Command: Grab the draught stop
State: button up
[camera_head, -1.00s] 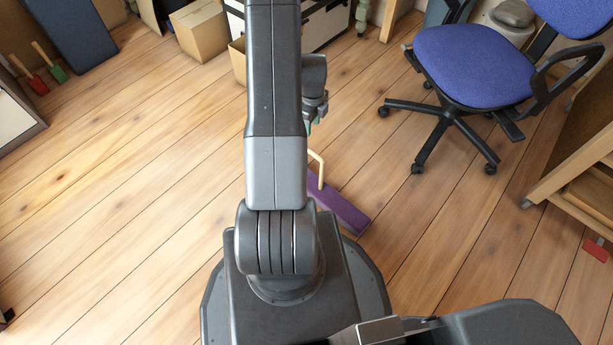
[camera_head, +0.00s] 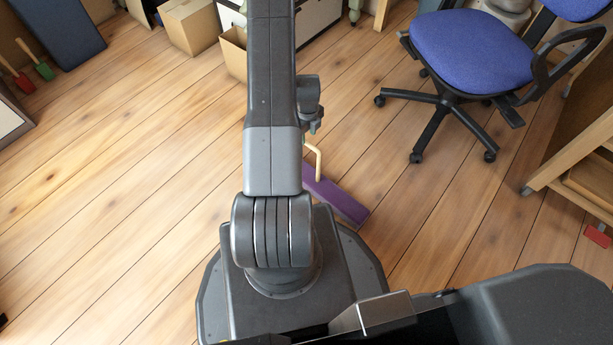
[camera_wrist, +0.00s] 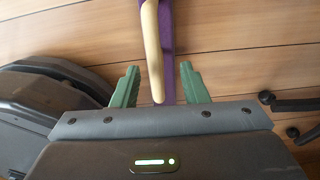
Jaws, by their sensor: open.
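The draught stop is a long purple bar (camera_head: 340,203) with a cream, bent handle (camera_head: 317,160). It lies on the plank floor just in front of my base, partly hidden behind my arm in the head view. In the wrist view the cream handle (camera_wrist: 153,50) runs down from the top edge, with the purple bar (camera_wrist: 168,45) beside it. My gripper (camera_wrist: 159,80) has its two green fingers apart, one on each side of the handle's lower end. Neither finger visibly touches it. In the head view the fingers are mostly hidden by my arm.
A blue swivel chair (camera_head: 470,52) stands on the right, its black legs spread on the floor. A wooden frame (camera_head: 560,165) is at the right edge. Cardboard boxes (camera_head: 192,27) stand at the back.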

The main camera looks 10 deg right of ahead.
jog(key=f, duration=0.1)
jog(key=f+b, duration=0.1)
jog(key=f, duration=0.2)
jog(key=shift+s+a+f+b, duration=0.2)
jog(key=shift+s+f+b, duration=0.1)
jog(key=shift+f, duration=0.05)
grip_shut()
jog(key=shift+r, duration=0.1)
dwell(0.9)
